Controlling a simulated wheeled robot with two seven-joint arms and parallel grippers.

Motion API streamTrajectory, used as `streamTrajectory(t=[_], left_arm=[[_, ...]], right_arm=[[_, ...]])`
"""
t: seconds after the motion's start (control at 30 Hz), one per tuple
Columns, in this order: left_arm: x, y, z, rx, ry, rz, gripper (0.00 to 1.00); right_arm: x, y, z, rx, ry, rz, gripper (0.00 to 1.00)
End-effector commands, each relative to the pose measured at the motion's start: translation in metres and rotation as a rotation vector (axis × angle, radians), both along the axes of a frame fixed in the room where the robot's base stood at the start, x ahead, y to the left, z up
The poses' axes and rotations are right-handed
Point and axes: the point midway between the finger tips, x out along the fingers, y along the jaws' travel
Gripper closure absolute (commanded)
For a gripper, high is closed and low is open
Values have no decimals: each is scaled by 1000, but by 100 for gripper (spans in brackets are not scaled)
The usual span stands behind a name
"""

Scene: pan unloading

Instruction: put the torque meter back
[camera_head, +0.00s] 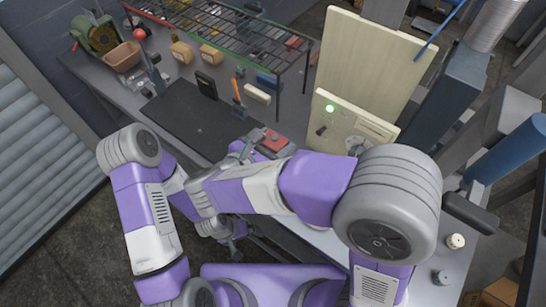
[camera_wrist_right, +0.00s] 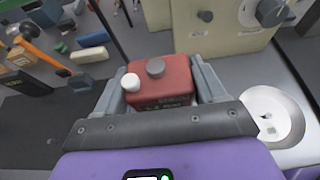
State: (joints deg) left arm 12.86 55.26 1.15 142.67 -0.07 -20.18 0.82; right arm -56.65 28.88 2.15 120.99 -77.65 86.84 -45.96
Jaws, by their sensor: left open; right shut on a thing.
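A red box with a white knob and a grey knob on top, which I take to be the torque meter (camera_wrist_right: 160,80), is between the two grey fingers of my right gripper (camera_wrist_right: 162,88). The fingers are shut on its sides. In the head view the red box (camera_head: 273,142) shows at the right end of the dark mat (camera_head: 185,118), partly hidden by my right gripper (camera_head: 262,142). Whether its base touches the bench is hidden. My left gripper (camera_head: 233,252) is low in front of the bench, open and empty, partly hidden by my arms.
A cream panel box (camera_head: 340,122) with a green light stands just right of the red box. A wire rack (camera_head: 235,32) spans the back of the bench. A hammer (camera_head: 236,92), a dark device (camera_head: 206,84) and small blocks lie behind the mat. The mat's middle is clear.

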Motion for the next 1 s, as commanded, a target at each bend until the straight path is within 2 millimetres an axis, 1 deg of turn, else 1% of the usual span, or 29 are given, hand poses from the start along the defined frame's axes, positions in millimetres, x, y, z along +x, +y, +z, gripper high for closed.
streamTrajectory(t=[0.03, 0.13, 0.2, 0.37, 0.5, 0.6, 0.87, 1.0], left_arm=[[-1, 0, -6, 0, 1, 0, 0], [-1, 0, -14, 0, 2, 0, 0], [-1, 0, -17, 0, 2, 0, 0], [-1, 0, -22, 0, 1, 1, 0], [-1, 0, -33, 0, 1, 1, 0], [-1, 0, -38, 0, 1, 1, 0], [-1, 0, -36, 0, 1, 0, 0], [-1, 0, -39, 0, 1, 0, 0]], right_arm=[[0, 0, -11, -4, 2, 2, 76], [0, 0, -30, -4, 3, 2, 76], [0, 0, -39, -3, 1, 1, 76], [0, 0, -54, -3, 1, 1, 76], [0, 0, -78, -4, 2, 2, 76], [0, -1, -90, -2, 0, 1, 76], [0, 0, -90, 0, -1, 1, 76], [0, 0, -94, -1, -1, 0, 76]])
